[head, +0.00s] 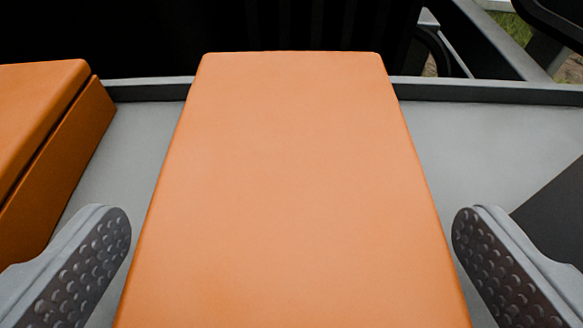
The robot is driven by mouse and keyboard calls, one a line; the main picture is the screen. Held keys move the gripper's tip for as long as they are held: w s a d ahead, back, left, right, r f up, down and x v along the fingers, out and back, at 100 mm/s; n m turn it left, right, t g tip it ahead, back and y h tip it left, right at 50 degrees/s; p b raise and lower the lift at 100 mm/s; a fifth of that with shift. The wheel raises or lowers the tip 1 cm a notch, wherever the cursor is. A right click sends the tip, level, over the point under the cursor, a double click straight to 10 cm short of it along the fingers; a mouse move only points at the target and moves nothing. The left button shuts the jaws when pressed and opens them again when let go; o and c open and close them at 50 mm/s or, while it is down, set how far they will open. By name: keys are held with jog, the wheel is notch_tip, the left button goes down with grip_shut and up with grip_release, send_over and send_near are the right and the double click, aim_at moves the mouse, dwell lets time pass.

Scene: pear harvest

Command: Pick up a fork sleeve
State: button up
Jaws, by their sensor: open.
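An orange, smooth, flat-topped block that looks like a fork sleeve (285,180) fills the middle of the head view. It lies lengthwise away from me, and its near end is cut off by the bottom of the picture. My gripper (291,235) is open, with one grey, dimpled finger on each side of the sleeve. Both fingers appear apart from its sides, with gaps showing. A second orange piece (35,130), with a seam along its side, lies at the left edge, partly out of view.
The orange pieces lie on a grey surface (480,150) with a raised dark rim (490,92) at the back. A dark flat area (555,215) is at the right. Behind the rim it is mostly black, with dark frame parts and some grass (513,32) at the upper right.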

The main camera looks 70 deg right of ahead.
jog(key=c, duration=1)
jog(key=shift+o, duration=0.3)
